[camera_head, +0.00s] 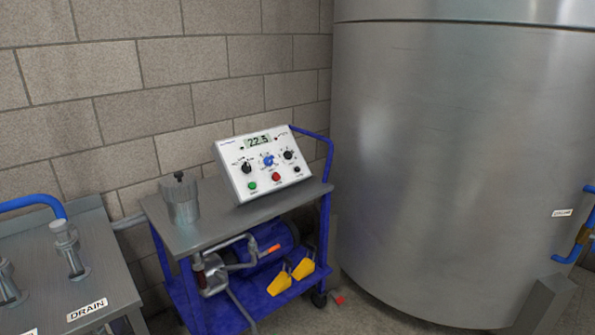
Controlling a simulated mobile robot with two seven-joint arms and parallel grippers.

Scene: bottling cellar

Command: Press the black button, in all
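A white control box (236,160) stands on the grey top of a blue cart, with its sloped front panel facing me. A small black button (297,169) sits at the lower right of the panel. A red button (276,177) and a green button (252,186) are in the same row to its left. Above them are a blue knob (268,160) and two black knobs, one left (246,168) and one right (288,155). The display (258,140) appears to read 22.5. Neither of my grippers is in view.
A metal canister (180,200) stands on the cart top (222,223), left of the box. The cart's blue handle (329,150) rises at its right. A large steel tank (450,150) fills the right. A grey bench labelled DRAIN (87,309) is at lower left.

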